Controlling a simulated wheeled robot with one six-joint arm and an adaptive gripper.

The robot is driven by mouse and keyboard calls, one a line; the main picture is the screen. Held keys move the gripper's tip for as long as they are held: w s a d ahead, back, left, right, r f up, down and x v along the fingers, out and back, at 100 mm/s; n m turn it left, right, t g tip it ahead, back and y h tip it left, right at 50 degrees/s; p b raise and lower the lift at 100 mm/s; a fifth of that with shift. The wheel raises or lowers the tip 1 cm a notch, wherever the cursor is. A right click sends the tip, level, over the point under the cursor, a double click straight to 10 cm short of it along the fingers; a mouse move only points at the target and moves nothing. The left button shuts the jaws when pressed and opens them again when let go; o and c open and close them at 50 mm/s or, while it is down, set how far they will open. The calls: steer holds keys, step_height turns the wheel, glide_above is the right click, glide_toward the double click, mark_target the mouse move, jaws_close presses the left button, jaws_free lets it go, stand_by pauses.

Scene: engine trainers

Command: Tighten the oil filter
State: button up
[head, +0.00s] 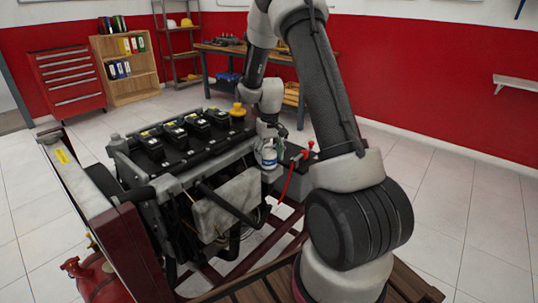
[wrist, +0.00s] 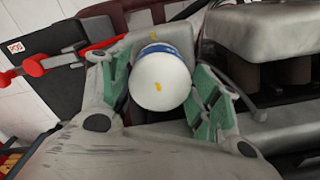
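The oil filter (wrist: 160,80) is a white canister with a blue band and a small yellow mark on its rounded end. In the head view the filter (head: 269,155) is at the right end of the engine (head: 195,150). My gripper (wrist: 160,92) has its two green-padded fingers around the filter, one on each side. The pads are very close to its sides; I cannot tell whether both touch.
A battery (wrist: 60,65) with a red clamp and cable (head: 290,178) sits close beside the filter. A grey metal cover (wrist: 260,35) is close on the right in the wrist view. A workbench (head: 220,50), red tool cabinet (head: 70,82) and shelf stand behind. The floor at right is clear.

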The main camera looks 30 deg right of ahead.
mark_target(269, 150)
step_height(269, 150, up, 12)
stand_by(0.6)
